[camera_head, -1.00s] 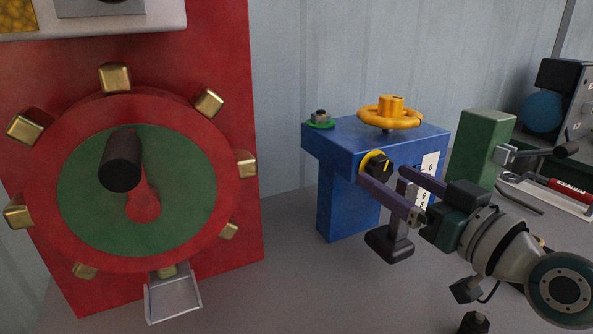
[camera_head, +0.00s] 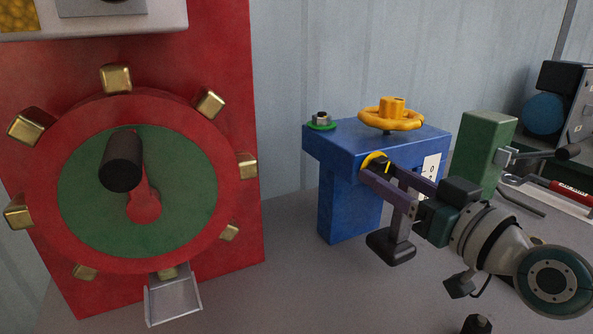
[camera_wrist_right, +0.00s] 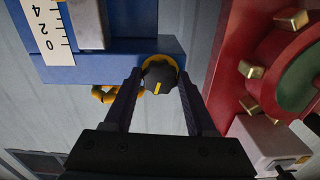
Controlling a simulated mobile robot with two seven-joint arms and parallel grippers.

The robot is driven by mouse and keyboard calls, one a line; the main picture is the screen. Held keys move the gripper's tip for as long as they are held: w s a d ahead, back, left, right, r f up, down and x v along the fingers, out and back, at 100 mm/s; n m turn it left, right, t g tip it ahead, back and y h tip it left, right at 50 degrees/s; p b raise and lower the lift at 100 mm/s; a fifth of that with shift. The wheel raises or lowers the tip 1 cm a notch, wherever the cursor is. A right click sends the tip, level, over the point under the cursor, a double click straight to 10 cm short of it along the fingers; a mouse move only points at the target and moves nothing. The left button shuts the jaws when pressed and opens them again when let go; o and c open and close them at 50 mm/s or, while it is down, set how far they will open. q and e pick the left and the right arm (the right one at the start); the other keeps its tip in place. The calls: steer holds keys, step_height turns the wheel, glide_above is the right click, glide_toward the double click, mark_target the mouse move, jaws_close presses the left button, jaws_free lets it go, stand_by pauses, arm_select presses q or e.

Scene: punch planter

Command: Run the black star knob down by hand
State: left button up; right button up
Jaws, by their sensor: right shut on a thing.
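The black star knob (camera_head: 381,165), with a yellow mark and a yellow ring behind it, sits on the front of the blue block (camera_head: 345,145). My right gripper (camera_head: 376,172) is shut on it, and the fingers hide part of the knob in the head view. In the right wrist view the lobed black knob (camera_wrist_right: 158,79) lies between the fingertips, its yellow mark near the middle. A white number scale (camera_head: 429,176) is on the block's front, partly hidden by my gripper. My left gripper is not in view.
A yellow handwheel (camera_head: 392,118) and a nut on a green ring (camera_head: 321,121) are on top of the blue block. A dark stand (camera_head: 391,248) is below my right fingers. A green block (camera_head: 484,145) stands right. A red machine (camera_head: 240,80) fills the left.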

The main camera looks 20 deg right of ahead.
steer(key=c, duration=0.4)
steer(key=shift+o, duration=0.2)
steer(key=m, duration=0.5)
steer(key=shift+m, duration=0.4)
steer(key=o, duration=1.4)
steer(key=shift+s+d+p, duration=0.2)
steer(key=shift+s+p, duration=0.1)
steer(key=shift+s, duration=2.2)
steer(key=shift+s+d+p, duration=0.15)
steer(key=shift+s+p, duration=0.15)
steer(key=shift+s, duration=2.15)
steer(key=shift+s, duration=0.1)
